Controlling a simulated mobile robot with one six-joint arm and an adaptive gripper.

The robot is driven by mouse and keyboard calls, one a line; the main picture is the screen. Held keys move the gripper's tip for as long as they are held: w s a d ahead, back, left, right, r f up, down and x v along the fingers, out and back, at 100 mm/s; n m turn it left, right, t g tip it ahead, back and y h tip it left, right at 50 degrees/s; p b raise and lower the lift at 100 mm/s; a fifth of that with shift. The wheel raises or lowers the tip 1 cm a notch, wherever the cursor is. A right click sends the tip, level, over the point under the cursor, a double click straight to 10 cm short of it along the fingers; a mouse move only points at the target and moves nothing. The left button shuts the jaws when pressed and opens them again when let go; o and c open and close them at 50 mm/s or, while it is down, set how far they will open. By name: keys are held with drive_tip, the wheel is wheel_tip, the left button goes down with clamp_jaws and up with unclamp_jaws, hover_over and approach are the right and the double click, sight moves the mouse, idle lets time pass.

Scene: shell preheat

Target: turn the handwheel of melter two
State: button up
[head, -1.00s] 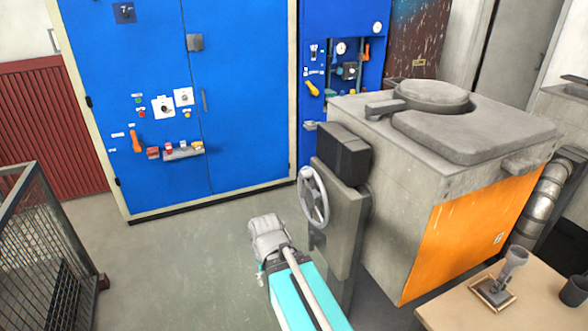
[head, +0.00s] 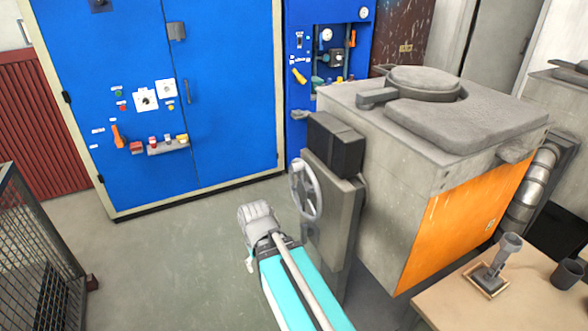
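A grey handwheel (head: 306,189) with spokes stands upright on the side of a grey post (head: 328,235), beneath a black box (head: 335,145). The post stands against the left side of a grey melter (head: 385,180) with an orange front panel and a round lid on top. I cannot read a number on it. My teal and white arm reaches up from the bottom of the head view, ending in a grey jointed part left of the wheel with a gap between them. My gripper's fingers do not show, and nothing is seen touching the wheel.
Blue cabinets (head: 170,100) with switches stand behind. A wooden table (head: 465,315) with a small grey stand (head: 495,262) and a dark cup (head: 567,273) is at the lower right. A metal mesh cage (head: 25,260) is at the left. Grey floor between is clear.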

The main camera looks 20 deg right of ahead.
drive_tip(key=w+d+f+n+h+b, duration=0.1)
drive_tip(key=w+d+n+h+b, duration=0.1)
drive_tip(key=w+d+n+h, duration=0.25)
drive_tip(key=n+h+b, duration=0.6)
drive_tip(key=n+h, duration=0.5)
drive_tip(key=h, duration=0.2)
approach(292, 169)
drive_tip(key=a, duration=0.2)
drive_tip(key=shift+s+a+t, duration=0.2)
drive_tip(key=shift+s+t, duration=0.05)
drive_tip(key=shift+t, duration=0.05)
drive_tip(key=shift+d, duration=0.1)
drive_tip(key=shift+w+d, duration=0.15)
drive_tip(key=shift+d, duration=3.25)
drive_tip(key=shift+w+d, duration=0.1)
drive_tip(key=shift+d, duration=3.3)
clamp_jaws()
